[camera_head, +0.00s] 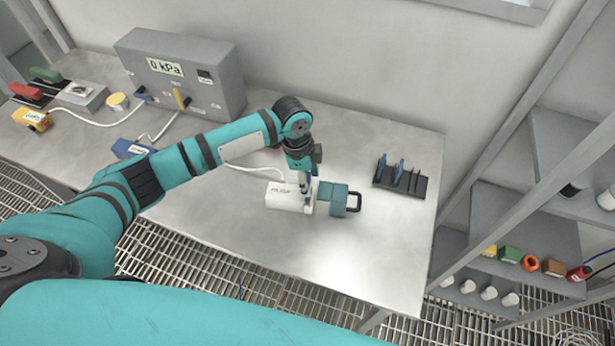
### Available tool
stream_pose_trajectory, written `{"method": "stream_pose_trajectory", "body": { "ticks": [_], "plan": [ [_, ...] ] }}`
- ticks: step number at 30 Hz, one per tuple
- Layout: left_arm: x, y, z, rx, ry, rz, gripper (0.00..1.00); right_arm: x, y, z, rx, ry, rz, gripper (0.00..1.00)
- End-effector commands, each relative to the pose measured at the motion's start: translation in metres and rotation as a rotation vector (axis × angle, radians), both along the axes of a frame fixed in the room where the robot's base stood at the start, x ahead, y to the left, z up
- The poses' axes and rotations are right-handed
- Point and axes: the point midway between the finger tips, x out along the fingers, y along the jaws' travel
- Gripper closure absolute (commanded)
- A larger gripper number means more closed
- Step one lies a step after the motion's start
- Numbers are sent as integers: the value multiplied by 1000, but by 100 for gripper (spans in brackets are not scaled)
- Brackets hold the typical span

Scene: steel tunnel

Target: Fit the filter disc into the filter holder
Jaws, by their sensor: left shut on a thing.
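The filter holder is a white block (286,197) joined to a teal block (334,200) with a black handle. It lies on the steel table, right of the middle. My left gripper (306,184) points down over the gap between the white and teal blocks. It is shut on a small, mostly hidden thing that seems to be the filter disc; I cannot tell whether it is in the slot. A black rack (402,181) to the right holds blue upright discs (382,168). My right gripper is not in view.
A grey pressure box (183,75) reading 0 kPa stands at the back left of the table (390,265). White cables and a blue device (130,149) lie in front of it. Shelves with small parts stand at the right. The table's front right is clear.

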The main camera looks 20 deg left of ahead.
Motion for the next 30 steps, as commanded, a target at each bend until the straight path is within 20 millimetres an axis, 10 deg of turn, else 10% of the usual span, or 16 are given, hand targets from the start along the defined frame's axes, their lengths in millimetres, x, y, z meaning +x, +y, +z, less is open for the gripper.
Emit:
{"method": "stream_pose_trajectory", "body": {
  "ticks": [30],
  "plan": [
    [0,-1,0,-1,0,0,78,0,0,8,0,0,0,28]
  ]
}}
